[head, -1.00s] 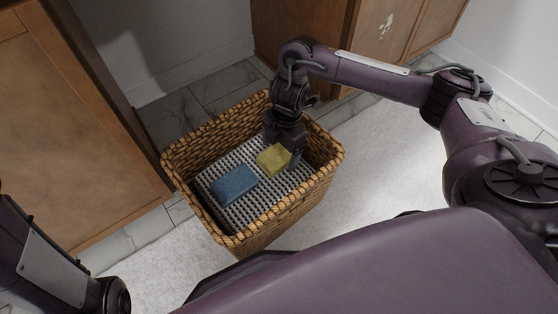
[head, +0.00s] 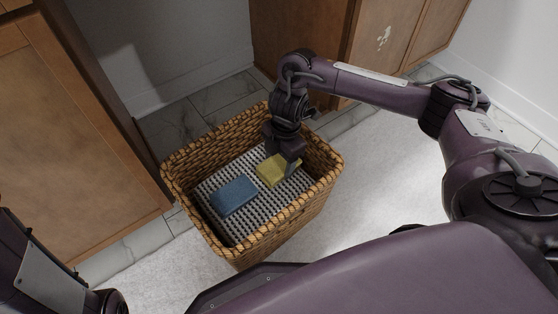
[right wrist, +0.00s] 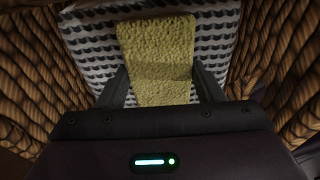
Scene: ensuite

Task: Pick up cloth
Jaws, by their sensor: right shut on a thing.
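A folded yellow cloth (head: 272,173) lies inside the wicker basket (head: 236,246), on a grey-and-white patterned layer. My right gripper (head: 288,164) reaches down into the basket and is shut on the yellow cloth. In the right wrist view the cloth (right wrist: 157,45) runs between the two fingers (right wrist: 162,85), with its far part beyond the fingertips. A folded blue cloth (head: 234,195) lies left of it, apart from the gripper. My left arm enters at the lower left; its gripper is out of view.
The basket's woven walls stand close around my right gripper. Wooden cabinets are at the left (head: 75,140) and at the upper right (head: 300,35). A pale rug (head: 385,175) lies right of the basket, with marble tiles (head: 215,98) behind it.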

